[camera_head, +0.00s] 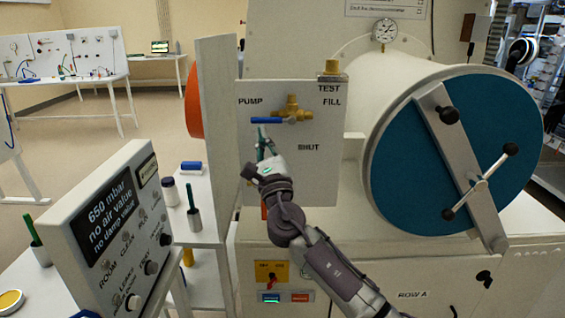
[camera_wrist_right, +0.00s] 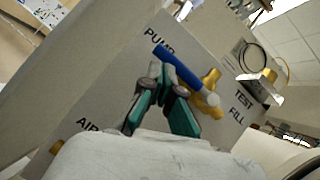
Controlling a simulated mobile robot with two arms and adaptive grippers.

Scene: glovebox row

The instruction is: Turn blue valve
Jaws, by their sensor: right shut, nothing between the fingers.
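The blue valve handle (camera_head: 268,121) sits on a brass valve body (camera_head: 292,110) on the grey panel. It lies level and points left, toward the PUMP label. In the right wrist view the blue handle (camera_wrist_right: 186,71) and the brass body (camera_wrist_right: 209,96) are just beyond my fingertips. My right gripper (camera_head: 262,135) is shut and empty, just below the handle. It also shows in the right wrist view (camera_wrist_right: 160,75) with its green-sided fingers together. I cannot tell whether the fingertips touch the handle. My left gripper is not in view.
A white upright plate (camera_head: 218,120) stands close to the left of the panel. A large round blue door (camera_head: 450,150) with a clamp bar is on the right. A display box (camera_head: 95,230) and small bottles stand at lower left. A gauge (camera_head: 386,31) is above.

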